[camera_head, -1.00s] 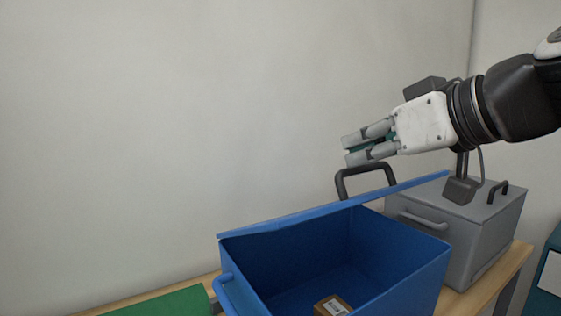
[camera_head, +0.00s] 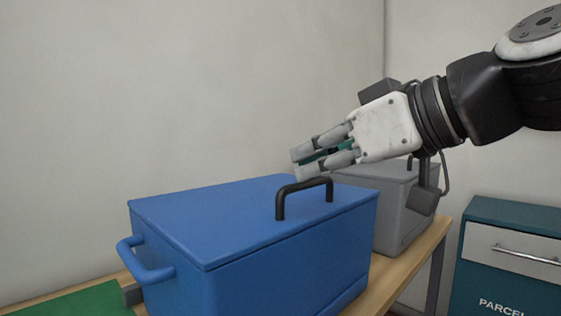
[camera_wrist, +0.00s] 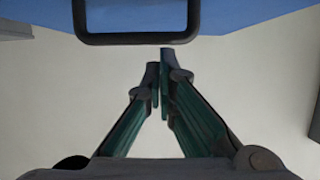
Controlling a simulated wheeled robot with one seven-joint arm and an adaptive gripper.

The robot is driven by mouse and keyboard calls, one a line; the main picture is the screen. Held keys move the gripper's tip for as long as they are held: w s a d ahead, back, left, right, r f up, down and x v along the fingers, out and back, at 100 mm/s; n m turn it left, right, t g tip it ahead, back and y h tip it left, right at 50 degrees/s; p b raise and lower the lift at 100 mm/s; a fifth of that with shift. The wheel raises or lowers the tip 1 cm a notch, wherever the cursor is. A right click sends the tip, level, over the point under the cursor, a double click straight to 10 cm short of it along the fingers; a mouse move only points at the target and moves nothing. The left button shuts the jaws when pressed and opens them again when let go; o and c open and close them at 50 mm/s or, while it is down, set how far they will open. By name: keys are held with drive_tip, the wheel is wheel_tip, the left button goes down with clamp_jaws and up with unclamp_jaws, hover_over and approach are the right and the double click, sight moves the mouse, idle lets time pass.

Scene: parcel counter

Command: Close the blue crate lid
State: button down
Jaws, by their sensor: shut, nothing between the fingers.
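The blue crate (camera_head: 270,275) stands on the wooden counter. Its blue lid (camera_head: 225,215) lies flat over the top, and the crate's inside is hidden. A black handle (camera_head: 303,193) stands up from the lid near its front edge. My gripper (camera_head: 307,161) is shut and empty, just above and behind the handle in the head view; I cannot tell whether it touches. In the wrist view, the handle (camera_wrist: 137,40) and a strip of the blue lid (camera_wrist: 230,14) show beyond the closed fingertips (camera_wrist: 160,65).
A grey crate (camera_head: 398,220) stands behind and to the right on the wooden counter (camera_head: 408,268). A green mat (camera_head: 75,302) lies at the left. A teal parcel cabinet (camera_head: 510,262) with a white drawer front stands at the right.

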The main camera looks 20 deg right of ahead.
drive_tip(key=shift+s+d+f+b, duration=0.1)
drive_tip(key=shift+s+f+b, duration=0.1)
drive_tip(key=shift+f+b, duration=0.45)
drive_tip(key=shift+s+f+b, duration=0.15)
drive_tip(key=shift+f+b, duration=0.3)
drive_tip(key=shift+f, duration=0.25)
drive_tip(key=shift+s, duration=0.1)
drive_tip(key=v, duration=1.2)
